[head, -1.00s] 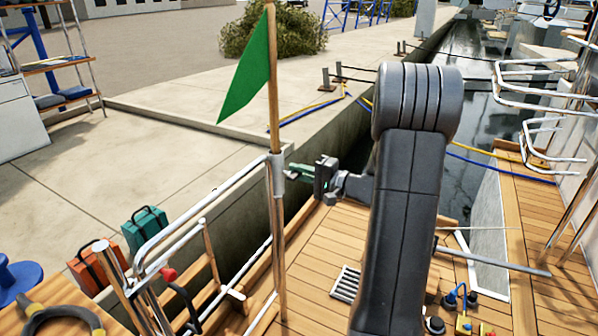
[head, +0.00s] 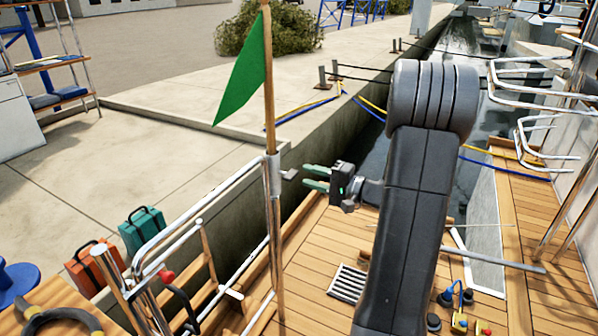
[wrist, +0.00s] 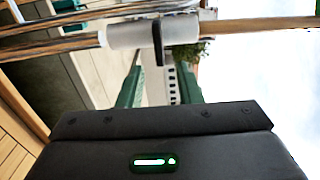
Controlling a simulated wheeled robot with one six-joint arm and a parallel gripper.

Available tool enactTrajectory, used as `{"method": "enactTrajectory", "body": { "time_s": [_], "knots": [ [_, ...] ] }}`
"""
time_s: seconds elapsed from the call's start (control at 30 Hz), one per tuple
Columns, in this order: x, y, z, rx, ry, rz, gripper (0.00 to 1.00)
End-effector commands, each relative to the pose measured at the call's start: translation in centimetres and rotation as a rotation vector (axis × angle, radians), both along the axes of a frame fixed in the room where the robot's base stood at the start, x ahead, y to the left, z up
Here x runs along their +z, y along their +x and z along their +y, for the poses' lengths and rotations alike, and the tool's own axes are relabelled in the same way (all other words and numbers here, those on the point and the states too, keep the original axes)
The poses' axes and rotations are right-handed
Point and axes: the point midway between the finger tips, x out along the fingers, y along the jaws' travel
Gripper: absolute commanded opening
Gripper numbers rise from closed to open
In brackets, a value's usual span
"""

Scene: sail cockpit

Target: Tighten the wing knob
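The wing knob (head: 290,174) is a small grey piece on the side of the pale socket (head: 274,168) that holds the flagstaff (head: 270,110) with its green flag (head: 246,85). In the wrist view the knob is a dark bar (wrist: 158,45) in front of the white socket (wrist: 180,32). My gripper (head: 317,178) has green fingers, spread apart and empty. It is just right of the knob in the head view, with a small gap. In the wrist view the fingers (wrist: 158,88) point at the socket, and the knob lies in line with the space between them.
Steel rails (head: 200,215) and a wooden ladder stand left of the socket. Teal (head: 142,230) and orange (head: 95,268) cases rest on the quay (head: 150,150). The wooden deck (head: 320,250) below my gripper is mostly clear, with a grate (head: 348,283).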

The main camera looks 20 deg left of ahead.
Motion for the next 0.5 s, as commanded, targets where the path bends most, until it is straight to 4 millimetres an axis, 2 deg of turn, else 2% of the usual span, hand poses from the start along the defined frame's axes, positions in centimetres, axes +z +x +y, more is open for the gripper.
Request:
{"method": "enactTrajectory", "body": {
  "time_s": [0.03, 0.2, 0.33, 0.5],
  "knots": [
    [0.2, 0.0, -1.4, -0.005, -0.001, 0.002, 0.32],
    [0.1, -0.3, -5.0, -0.005, -0.001, 0.002, 0.32],
    [0.1, -0.5, -7.0, -0.003, -0.001, 0.002, 0.32],
    [0.0, -0.7, -8.4, -0.001, -0.002, 0.002, 0.32]
  ]
}}
